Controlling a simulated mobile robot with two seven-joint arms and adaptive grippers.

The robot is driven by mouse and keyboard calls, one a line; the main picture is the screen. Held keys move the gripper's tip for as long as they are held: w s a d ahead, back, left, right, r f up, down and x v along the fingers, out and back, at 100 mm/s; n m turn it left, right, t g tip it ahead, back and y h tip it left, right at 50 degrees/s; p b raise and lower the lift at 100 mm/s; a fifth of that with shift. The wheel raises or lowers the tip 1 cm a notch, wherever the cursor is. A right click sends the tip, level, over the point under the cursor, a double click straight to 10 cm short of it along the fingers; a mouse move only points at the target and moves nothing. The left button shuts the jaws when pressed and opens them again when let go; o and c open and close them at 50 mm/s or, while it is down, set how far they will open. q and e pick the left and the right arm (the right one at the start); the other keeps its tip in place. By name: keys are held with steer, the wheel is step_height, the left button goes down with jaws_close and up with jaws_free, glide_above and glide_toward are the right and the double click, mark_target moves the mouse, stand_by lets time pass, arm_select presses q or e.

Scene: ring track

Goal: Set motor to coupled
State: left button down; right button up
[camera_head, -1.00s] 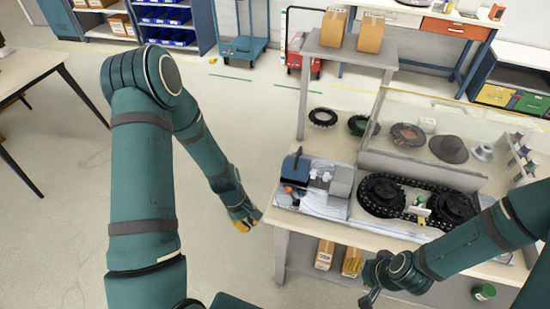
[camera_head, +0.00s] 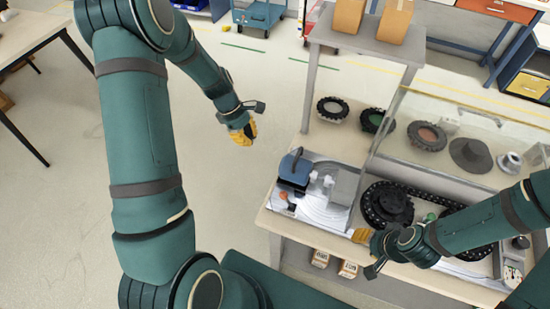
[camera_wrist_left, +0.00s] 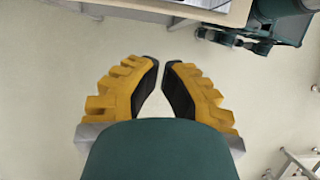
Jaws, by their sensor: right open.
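A blue boxy unit with a dark handle (camera_head: 295,168), which looks like the motor, stands at the left end of the workbench (camera_head: 335,255), in a pale tray (camera_head: 322,212). White fittings and a grey block (camera_head: 344,186) are to its right. Whether it is coupled cannot be told. My left gripper (camera_head: 243,133) hangs over the floor, left of the bench. In the left wrist view its yellow fingers (camera_wrist_left: 160,64) are empty, with a narrow gap between the tips. My right gripper (camera_head: 366,254) is open at the bench's front edge, below and right of the motor.
A black track ring with round wheels (camera_head: 388,204) lies right of the grey block, partly hidden by my right arm. A raised shelf (camera_head: 367,42) carries cardboard boxes. Floor left of the bench is free.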

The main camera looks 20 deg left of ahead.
mark_target(281, 167)
steer(key=shift+s, duration=0.2)
steer(key=shift+w+f+b, duration=0.15)
steer(key=shift+f+b, duration=0.15)
steer(key=shift+r, duration=0.25)
arm_select(q)
steer(key=d+f, duration=0.7)
steer(key=f, duration=0.2)
steer(key=shift+w+d+f, duration=0.15)
steer(key=shift+d, duration=0.2)
steer(key=shift+d, duration=0.15)
steer(key=d, duration=0.2)
steer(key=shift+d+p, duration=0.3)
steer(key=shift+d, duration=0.1)
arm_select(e)
steer(key=shift+r, duration=0.1)
arm_select(q)
steer(key=shift+w+d, duration=0.1)
